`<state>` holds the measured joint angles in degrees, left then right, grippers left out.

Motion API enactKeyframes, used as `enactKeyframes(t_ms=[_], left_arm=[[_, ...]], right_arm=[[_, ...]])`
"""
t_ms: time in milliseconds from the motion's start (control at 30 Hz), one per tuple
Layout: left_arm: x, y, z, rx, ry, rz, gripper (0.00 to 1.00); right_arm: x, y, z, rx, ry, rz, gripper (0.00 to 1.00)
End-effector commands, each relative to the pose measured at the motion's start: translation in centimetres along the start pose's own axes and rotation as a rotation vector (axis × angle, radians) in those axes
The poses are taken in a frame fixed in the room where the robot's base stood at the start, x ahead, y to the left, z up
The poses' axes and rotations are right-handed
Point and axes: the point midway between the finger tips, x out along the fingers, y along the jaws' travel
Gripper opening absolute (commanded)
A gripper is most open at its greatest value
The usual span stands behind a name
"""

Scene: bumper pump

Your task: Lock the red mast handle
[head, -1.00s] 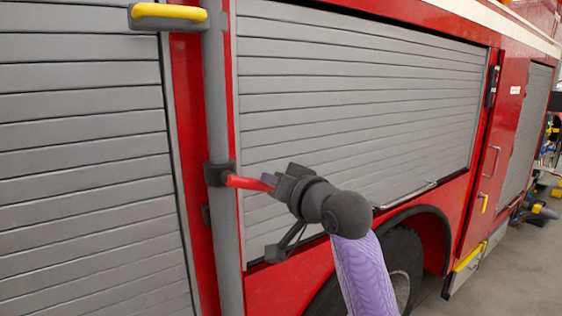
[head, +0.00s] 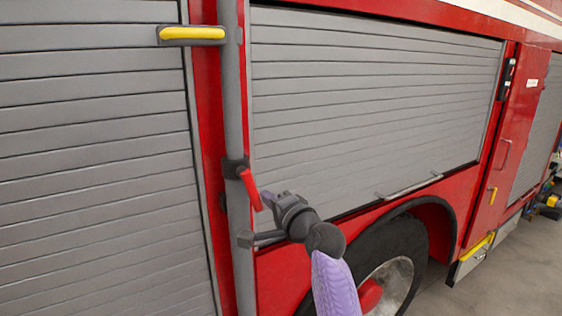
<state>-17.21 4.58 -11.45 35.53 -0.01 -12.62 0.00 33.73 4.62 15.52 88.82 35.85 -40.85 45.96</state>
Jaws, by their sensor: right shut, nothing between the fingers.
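The red mast handle (head: 250,189) shows left of centre. It is a short red lever that hangs down and slightly to the right from a dark clamp (head: 235,168) on the grey upright mast (head: 234,110). My right gripper (head: 266,199) comes in from the lower right. It is shut and empty, with its fingertips just right of the handle's lower end. I cannot tell whether they touch the handle. My left gripper is not in view.
The mast stands against a red truck. Grey roller shutters (head: 90,160) flank it. A yellow grab handle (head: 192,33) sits near its top. A wheel (head: 392,270) is below right, behind my right arm. Open floor (head: 490,292) lies at the lower right.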

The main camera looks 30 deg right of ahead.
Motion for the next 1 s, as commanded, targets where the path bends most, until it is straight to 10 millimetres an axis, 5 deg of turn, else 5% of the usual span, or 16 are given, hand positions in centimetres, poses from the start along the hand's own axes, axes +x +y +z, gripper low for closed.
enactKeyframes(t_ms=[1000], left_arm=[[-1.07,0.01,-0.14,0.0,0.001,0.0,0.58]], right_arm=[[0.43,0.55,0.46,0.091,0.0,-0.005,0.0]])
